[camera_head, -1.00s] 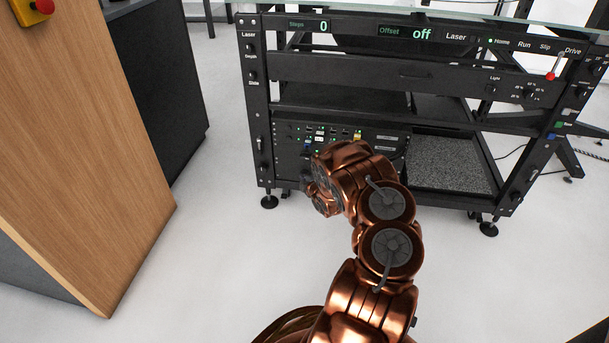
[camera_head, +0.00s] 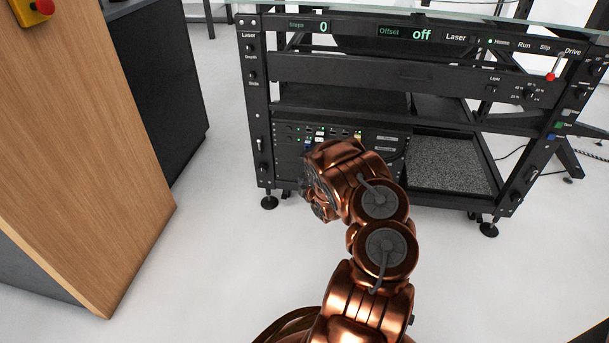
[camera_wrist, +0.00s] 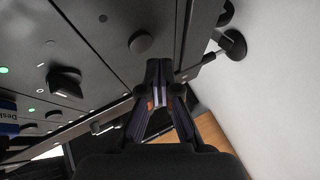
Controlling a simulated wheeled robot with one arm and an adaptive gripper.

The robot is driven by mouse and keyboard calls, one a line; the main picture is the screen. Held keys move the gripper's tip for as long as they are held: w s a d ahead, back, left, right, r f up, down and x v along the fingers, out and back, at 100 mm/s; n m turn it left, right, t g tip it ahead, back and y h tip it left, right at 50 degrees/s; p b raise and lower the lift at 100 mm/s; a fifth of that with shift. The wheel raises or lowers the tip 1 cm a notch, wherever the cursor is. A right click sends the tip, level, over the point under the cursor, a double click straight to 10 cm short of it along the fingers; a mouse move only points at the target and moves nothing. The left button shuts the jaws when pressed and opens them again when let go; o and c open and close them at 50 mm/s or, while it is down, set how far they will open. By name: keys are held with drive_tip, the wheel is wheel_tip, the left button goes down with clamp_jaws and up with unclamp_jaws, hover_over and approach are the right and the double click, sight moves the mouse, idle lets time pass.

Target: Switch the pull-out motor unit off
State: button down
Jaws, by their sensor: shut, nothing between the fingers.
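The pull-out motor unit appears to be the black panel (camera_head: 290,152) with small lights and labels, low on the left of the rack. My arm hides part of it in the head view. In the wrist view a dark panel (camera_wrist: 112,62) fills the upper left. It carries a round black knob (camera_wrist: 140,42), a larger black knob (camera_wrist: 65,82) and green lights. My gripper (camera_wrist: 158,68) is shut and empty, its tips just below the round knob in the picture. Contact with the panel cannot be told. In the head view my wrist hides the fingers.
The black rack (camera_head: 258,110) has several other controls, including a red-tipped lever (camera_head: 551,76) at upper right. A grey textured tray (camera_head: 448,165) lies right of the unit. A wooden cabinet (camera_head: 75,150) stands at left. White floor (camera_head: 210,250) is free between them.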

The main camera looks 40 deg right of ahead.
drive_tip(key=s+a, duration=0.1)
drive_tip(key=a, duration=0.1)
drive_tip(key=s+a+p, duration=0.1)
drive_tip(key=s+a, duration=0.1)
drive_tip(key=shift+s+a, duration=0.1)
drive_tip(key=shift+a, duration=0.2)
idle(0.6)
wheel_tip(320, 180, up, 32)
drive_tip(key=s+a+m+g+h+p, duration=0.1)
drive_tip(key=s+a+m+g+p, duration=0.3)
drive_tip(key=p, duration=1.2)
drive_tip(key=s+a+r+m+g+y+p, duration=0.1)
drive_tip(key=s+a+r+m+g+p, duration=0.1)
drive_tip(key=s+a+r+p, duration=0.55)
drive_tip(key=s+a+r+m+g+y+p, duration=0.25)
drive_tip(key=a+r+p, duration=0.25)
drive_tip(key=a+r, duration=0.65)
drive_tip(key=s+a+r+m+g+y+p, duration=0.1)
drive_tip(key=s+a+r+m+g+p, duration=0.15)
drive_tip(key=s+a+r+p, duration=0.75)
drive_tip(key=s+a+r+g+y+p, duration=0.2)
drive_tip(key=s+a+r, duration=0.6)
drive_tip(key=s+r, duration=0.5)
wheel_tip(320, 180, up, 3)
drive_tip(key=g+p, duration=0.1)
drive_tip(key=p, duration=0.1)
drive_tip(key=shift+a+n+p, duration=0.2)
drive_tip(key=shift+n+p, duration=0.1)
drive_tip(key=shift+p, duration=0.1)
